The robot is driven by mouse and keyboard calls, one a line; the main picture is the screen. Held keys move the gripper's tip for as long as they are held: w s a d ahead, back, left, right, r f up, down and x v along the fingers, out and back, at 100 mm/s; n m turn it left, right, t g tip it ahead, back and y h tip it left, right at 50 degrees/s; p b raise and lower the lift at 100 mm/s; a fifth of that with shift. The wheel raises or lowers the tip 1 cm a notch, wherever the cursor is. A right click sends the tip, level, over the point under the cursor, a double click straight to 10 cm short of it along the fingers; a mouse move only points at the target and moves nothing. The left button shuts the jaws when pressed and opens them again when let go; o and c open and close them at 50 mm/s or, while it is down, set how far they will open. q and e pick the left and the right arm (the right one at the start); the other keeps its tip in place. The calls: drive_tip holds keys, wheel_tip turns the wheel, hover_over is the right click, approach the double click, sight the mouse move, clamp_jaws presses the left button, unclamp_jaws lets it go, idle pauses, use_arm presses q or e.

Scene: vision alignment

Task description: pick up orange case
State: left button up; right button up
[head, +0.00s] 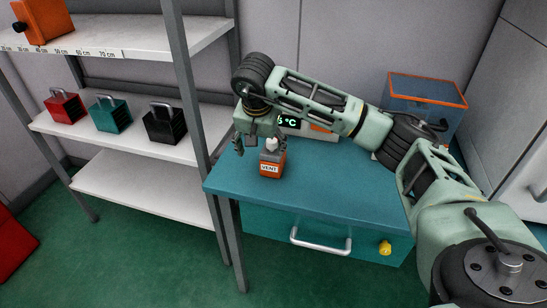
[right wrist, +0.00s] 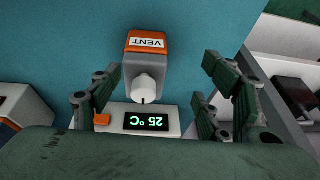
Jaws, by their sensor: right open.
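An orange case-like box (head: 42,20) with a dark knob on its side sits on the top shelf at the upper left in the head view, partly cut off by the frame. My right gripper (head: 262,143) is far to its right, over the teal table. It is open, its fingers pointing down around the upper part of a small orange and grey VENT unit with a white knob (head: 270,165). In the right wrist view, the open fingers (right wrist: 165,95) stand on either side of the VENT unit (right wrist: 147,48), with nothing gripped. My left gripper is not in view.
Red (head: 65,107), teal (head: 110,115) and black (head: 164,124) handled cases stand on the middle shelf. A grey post (head: 190,90) stands between shelf and table. A 25 °C display (right wrist: 146,121) and an orange-rimmed blue box (head: 425,92) are on the table (head: 340,190).

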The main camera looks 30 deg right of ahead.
sight(273, 150)
drive_tip(key=shift+s+d+r+h, duration=0.1)
drive_tip(key=shift+d+r+h, duration=0.4)
drive_tip(key=shift+d, duration=0.75)
drive_tip(key=p+x, duration=0.2)
drive_tip(key=x, duration=0.4)
drive_tip(key=shift+d+f, duration=0.15)
drive_tip(key=shift+d, duration=0.1)
drive_tip(key=shift+w+d+f, duration=0.1)
drive_tip(key=shift+w+f, duration=0.2)
drive_tip(key=shift+f, duration=0.1)
drive_tip(key=shift+c, duration=0.2)
drive_tip(key=c, duration=1.4)
drive_tip(key=shift+r, duration=0.1)
